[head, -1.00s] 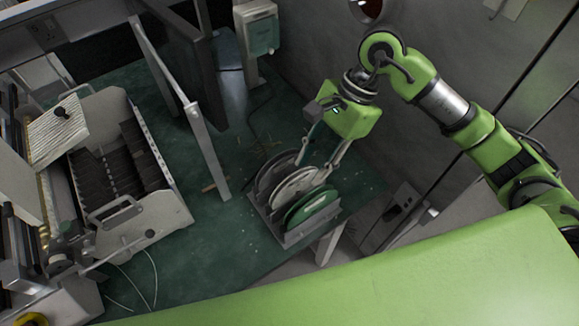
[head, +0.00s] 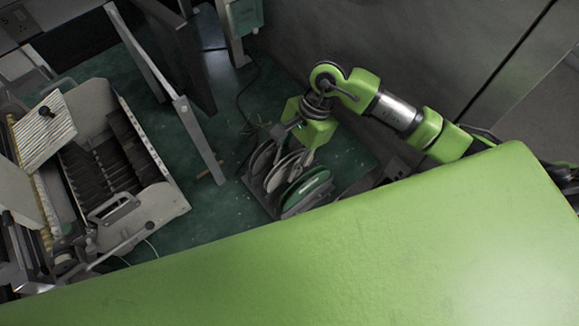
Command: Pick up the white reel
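The white reel (head: 282,174) stands on edge in the middle of a grey rack (head: 291,211), between a dark grey reel and a green reel. My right gripper (head: 293,150) is over the upper part of the reels, with its fingers spread apart and pointing down toward the white reel. It looks open. The fingertips overlap the reels in the picture, so I cannot tell whether they touch the white reel. My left gripper is not in view.
The dark grey reel (head: 261,159) and the green reel (head: 306,188) flank the white one closely. A slotted metal machine (head: 150,215) stands at left. An upright grey frame (head: 197,135) stands between it and the rack. Green tabletop (head: 215,212) is bare there.

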